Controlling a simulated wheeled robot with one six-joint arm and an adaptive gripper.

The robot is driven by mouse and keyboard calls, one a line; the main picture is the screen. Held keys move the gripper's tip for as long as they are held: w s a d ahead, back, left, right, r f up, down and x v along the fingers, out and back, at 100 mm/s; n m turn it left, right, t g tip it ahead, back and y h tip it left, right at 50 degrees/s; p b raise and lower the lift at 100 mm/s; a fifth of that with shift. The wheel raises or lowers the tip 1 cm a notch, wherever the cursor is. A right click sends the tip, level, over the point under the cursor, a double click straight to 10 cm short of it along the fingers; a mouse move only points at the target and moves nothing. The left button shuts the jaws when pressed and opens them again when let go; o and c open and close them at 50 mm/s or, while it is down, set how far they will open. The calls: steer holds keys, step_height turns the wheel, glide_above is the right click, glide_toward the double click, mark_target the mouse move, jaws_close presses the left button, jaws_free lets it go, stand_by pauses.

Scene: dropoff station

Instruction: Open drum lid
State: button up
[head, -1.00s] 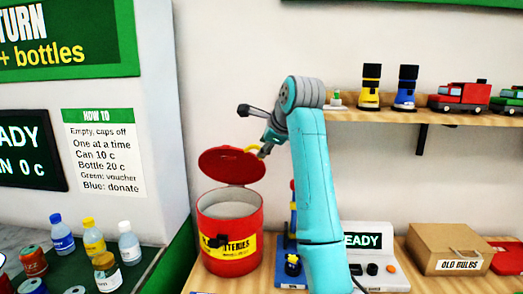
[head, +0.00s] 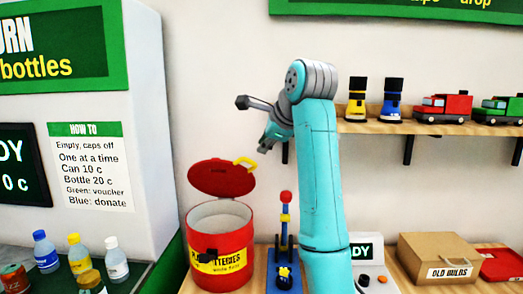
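The red drum (head: 207,272) with a yellow batteries label (head: 222,262) stands on the wooden counter at the lower left of centre. Its red lid (head: 220,178) is tilted up and back from the rim, so the pale inside (head: 220,217) shows. A yellow handle (head: 246,162) sticks out at the lid's upper right. My gripper (head: 265,148) is above and right of the handle, with a small gap between them in the picture. Its fingers are small and seen from the side, so their opening does not show. It seems to hold nothing.
A blue stand with a red-topped post (head: 286,215) is right of the drum, beside my arm. A cardboard box (head: 437,258) and a red tray (head: 503,264) lie farther right. A shelf (head: 430,128) with toys is on the wall. Bottles (head: 78,254) stand at the left.

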steer(key=w+f+t, duration=0.1)
steer(key=f, duration=0.1)
steer(key=w+f+t, duration=0.1)
steer(key=f, duration=0.1)
steer(key=w+a+f+m+t, duration=0.1)
steer(key=shift+w+f+h, duration=0.2)
steer(key=shift+f+h, duration=0.2)
jaws_close()
steer(key=n+t, duration=0.4)
steer(key=t, duration=0.7)
glide_toward(250, 163)
steer(key=x, duration=0.7)
steer(key=shift+w, duration=0.15)
